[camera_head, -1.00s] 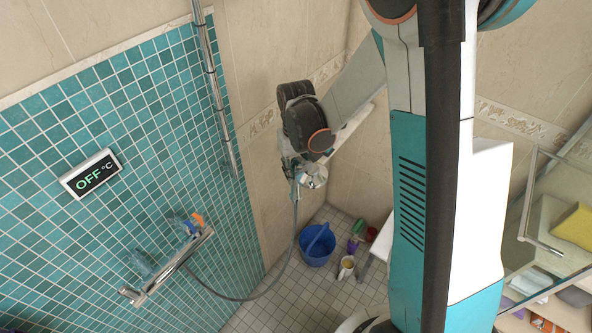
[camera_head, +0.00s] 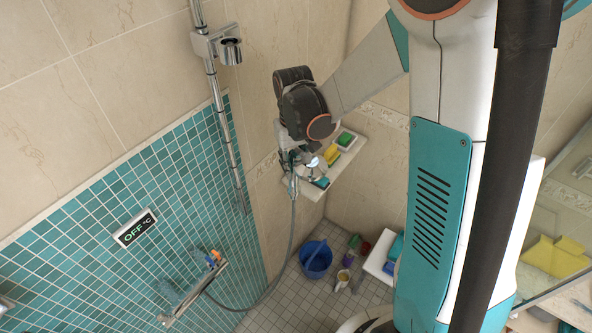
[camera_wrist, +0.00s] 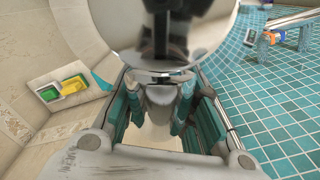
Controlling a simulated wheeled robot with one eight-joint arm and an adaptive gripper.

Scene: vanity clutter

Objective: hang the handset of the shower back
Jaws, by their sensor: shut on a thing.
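My gripper (camera_head: 300,160) is shut on the shower handset (camera_head: 312,163), a chrome head with its hose (camera_head: 291,230) hanging down below. In the wrist view the round chrome handset head (camera_wrist: 165,35) fills the top middle, in front of my gripper's fingers (camera_wrist: 160,105). The grip on the handle is mostly hidden by the head and fingers. The chrome holder (camera_head: 222,45) sits on the vertical riser rail (camera_head: 215,100) at upper left, up and left of my gripper. The holder is empty. The handset is apart from it.
A wall shelf (camera_head: 318,184) with sponges (camera_head: 332,154) is just right of my gripper. A mixer bar (camera_head: 195,295) is on the tiled wall at lower left. A blue bucket (camera_head: 316,259) and several small items stand on the floor. Air between gripper and rail is clear.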

